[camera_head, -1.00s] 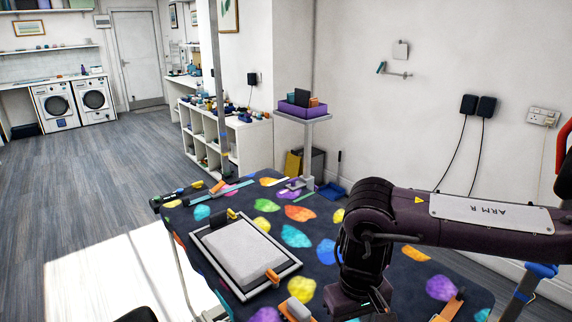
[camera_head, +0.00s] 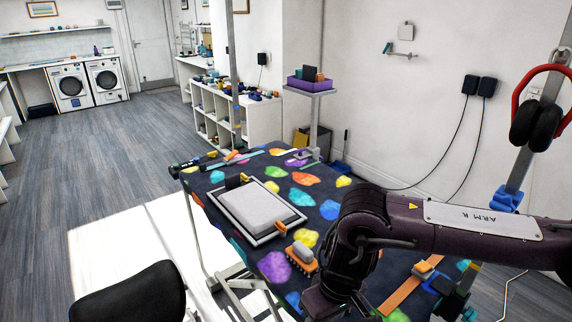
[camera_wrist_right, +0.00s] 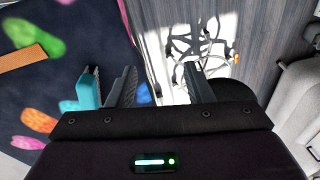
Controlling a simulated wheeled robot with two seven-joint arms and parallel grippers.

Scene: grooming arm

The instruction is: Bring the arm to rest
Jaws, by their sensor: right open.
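My right arm (camera_head: 470,222), marked ARM R, comes in from the right in the head view. It bends down over the near part of the table (camera_head: 305,200), which has a dark cover with coloured blotches. The right gripper (camera_wrist_right: 160,85) shows only in the wrist view; it is open and empty, its fingers apart over the table's edge and the floor beyond. A teal piece (camera_wrist_right: 88,92) appears just left of the left finger; I cannot tell whether they touch. My left gripper is not in view.
On the table are a framed grey pad (camera_head: 252,207), an orange-based brush (camera_head: 302,257) and an orange strip (camera_head: 412,287) near the arm. A black chair (camera_head: 130,295) stands at the lower left. Headphones (camera_head: 537,120) hang at the right. Floor (camera_head: 110,165) at left is open.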

